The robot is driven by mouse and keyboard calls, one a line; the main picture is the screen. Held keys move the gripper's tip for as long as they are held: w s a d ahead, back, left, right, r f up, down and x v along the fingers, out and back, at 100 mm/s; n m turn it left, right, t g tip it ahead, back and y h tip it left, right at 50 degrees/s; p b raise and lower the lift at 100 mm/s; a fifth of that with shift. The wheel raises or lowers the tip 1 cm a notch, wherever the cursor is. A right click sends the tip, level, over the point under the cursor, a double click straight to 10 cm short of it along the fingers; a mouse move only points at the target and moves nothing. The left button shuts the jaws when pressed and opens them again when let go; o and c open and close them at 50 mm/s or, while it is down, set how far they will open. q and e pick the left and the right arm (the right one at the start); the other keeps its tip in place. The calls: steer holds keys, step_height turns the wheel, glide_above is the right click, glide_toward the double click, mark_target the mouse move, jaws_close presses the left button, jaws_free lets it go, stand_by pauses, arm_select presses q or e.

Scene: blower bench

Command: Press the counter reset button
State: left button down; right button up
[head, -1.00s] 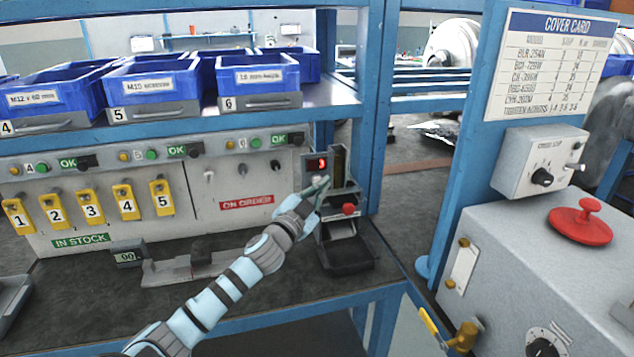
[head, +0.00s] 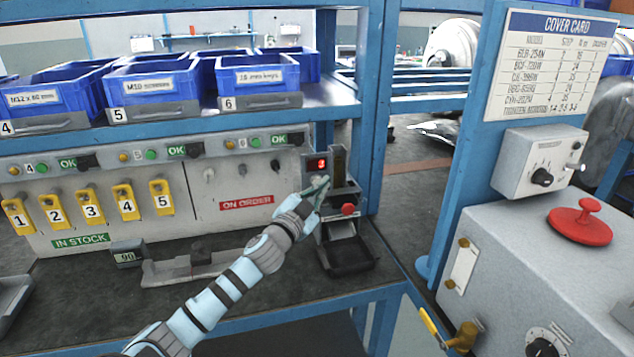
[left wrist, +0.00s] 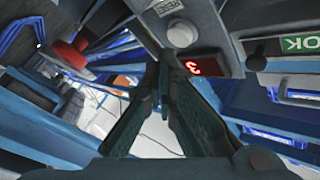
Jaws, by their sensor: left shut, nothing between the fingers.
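The counter unit (head: 313,162) is a grey box at the back of the bench, with a red lit display (head: 321,164) reading 3. In the left wrist view the display (left wrist: 195,64) appears upside down. Beside it is a round pale button (left wrist: 183,33), near a small label (left wrist: 167,7) that is hard to read. My left gripper (head: 320,184) is just in front of the counter, below its display. In the left wrist view its shut, empty fingers (left wrist: 162,58) point near the button; contact cannot be told. My right gripper is not in view.
A red knob (head: 348,209) sits on the dispenser right of my gripper, above a black tray (head: 350,256). A blue post (head: 369,110) stands close on the right. Yellow numbered tags (head: 126,200) hang on the panel to the left. Blue bins (head: 160,85) fill the shelf above.

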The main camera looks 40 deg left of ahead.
arm_select(q)
steer(key=shift+w+a, duration=0.25)
steer(key=shift+a, duration=0.05)
steer(key=shift+w+a, duration=0.2)
steer(key=shift+a, duration=0.15)
stand_by(0.8)
steer(key=shift+d, duration=0.1)
steer(key=shift+s+d, duration=0.45)
steer(key=shift+d, duration=0.1)
stand_by(0.3)
